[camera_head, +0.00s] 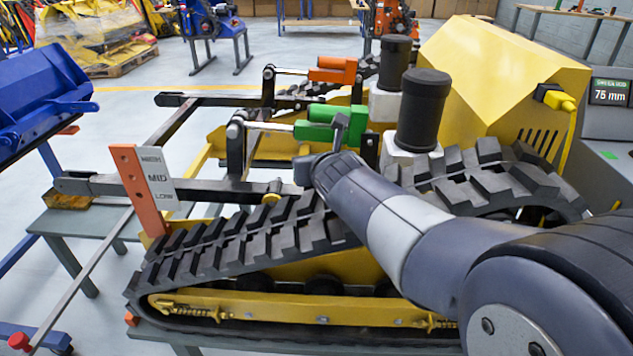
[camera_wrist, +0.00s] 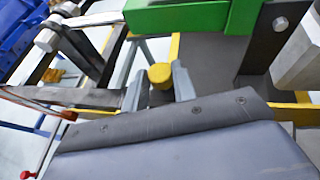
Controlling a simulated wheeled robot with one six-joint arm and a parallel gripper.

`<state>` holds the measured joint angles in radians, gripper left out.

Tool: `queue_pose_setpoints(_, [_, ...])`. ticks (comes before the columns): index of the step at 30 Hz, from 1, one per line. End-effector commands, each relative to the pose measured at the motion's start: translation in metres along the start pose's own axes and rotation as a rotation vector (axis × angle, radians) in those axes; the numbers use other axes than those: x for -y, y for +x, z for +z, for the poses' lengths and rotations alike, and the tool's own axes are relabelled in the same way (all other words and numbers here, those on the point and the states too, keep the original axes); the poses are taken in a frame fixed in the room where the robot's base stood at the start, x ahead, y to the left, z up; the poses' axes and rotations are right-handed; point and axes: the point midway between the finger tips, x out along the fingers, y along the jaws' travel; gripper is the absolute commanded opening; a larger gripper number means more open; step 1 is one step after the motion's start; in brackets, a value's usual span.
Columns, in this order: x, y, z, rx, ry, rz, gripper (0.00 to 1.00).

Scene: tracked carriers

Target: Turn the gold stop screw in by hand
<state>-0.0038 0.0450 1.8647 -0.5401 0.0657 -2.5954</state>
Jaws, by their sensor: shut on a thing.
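The gold stop screw (camera_wrist: 160,75) shows its round head between the two grey fingers of my gripper (camera_wrist: 158,84) in the wrist view. My gripper is shut on it, with one finger on each side. The screw's shaft is hidden. In the head view a small part of the gold screw (camera_head: 270,198) shows beside the black lift arm (camera_head: 215,188), just left of my wrist. My fingers are hard to make out there.
A green cylinder (camera_head: 316,131) and an orange one (camera_head: 333,70) lie above the linkage. The black rubber track (camera_head: 240,240) runs below my arm. An orange post with a MID plate (camera_head: 160,180) stands at left. A display (camera_head: 610,92) reads 75 mm.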

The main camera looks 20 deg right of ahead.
Motion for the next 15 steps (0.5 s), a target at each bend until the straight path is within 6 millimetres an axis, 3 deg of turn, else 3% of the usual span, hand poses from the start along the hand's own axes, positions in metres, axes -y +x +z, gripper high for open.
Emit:
queue_pose_setpoints(2, [-0.0024, 0.0038, -0.0083, 0.003, 0.007, -0.014, 0.03])
queue_pose_setpoints(15, [-0.0065, 0.0, -0.0075, -0.007, 0.056, -0.123, 0.03])
